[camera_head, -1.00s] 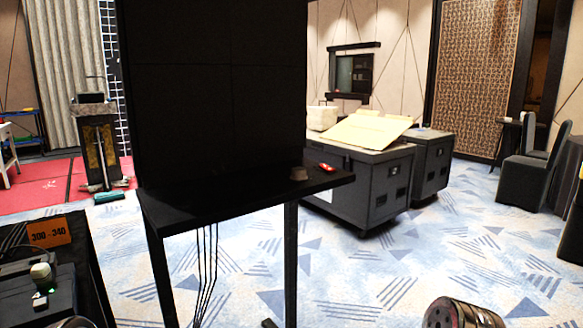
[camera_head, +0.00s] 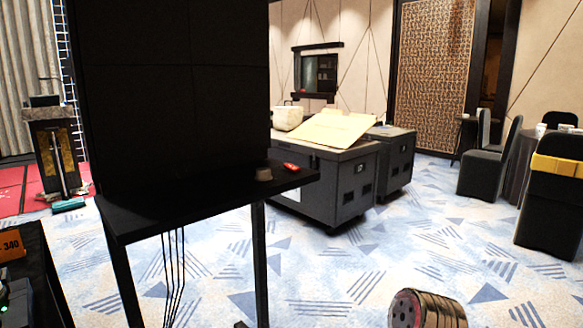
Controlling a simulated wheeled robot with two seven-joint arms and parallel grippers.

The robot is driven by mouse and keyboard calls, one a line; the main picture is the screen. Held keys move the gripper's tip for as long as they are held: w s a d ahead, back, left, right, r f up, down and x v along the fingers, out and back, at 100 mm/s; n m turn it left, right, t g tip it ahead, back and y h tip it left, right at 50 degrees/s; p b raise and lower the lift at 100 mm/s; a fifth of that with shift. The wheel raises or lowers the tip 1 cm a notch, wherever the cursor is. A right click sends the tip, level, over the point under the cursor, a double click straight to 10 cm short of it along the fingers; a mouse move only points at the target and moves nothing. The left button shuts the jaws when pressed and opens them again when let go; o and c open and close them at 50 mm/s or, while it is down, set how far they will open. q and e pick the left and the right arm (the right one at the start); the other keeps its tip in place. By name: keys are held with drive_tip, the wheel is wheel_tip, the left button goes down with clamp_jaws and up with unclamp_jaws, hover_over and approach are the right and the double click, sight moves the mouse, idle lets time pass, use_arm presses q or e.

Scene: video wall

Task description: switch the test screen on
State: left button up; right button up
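The test screen (camera_head: 170,95) is a tall black panel of several tiles in the left half of the view. Its face is dark. It stands on a black table (camera_head: 200,205) with thin legs. A small red object (camera_head: 291,167) lies near the right end of the tabletop, and a small brown-grey object (camera_head: 264,174) sits just left of it; I cannot tell what either is. Neither of my grippers is in view.
Black cables (camera_head: 175,275) hang below the table. Dark wheeled cases (camera_head: 345,185) stand behind it to the right, with a cardboard sheet (camera_head: 325,128) on top. Black chairs (camera_head: 480,172) are at the right. A dark case (camera_head: 40,270) is at lower left. Patterned carpet between is clear.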

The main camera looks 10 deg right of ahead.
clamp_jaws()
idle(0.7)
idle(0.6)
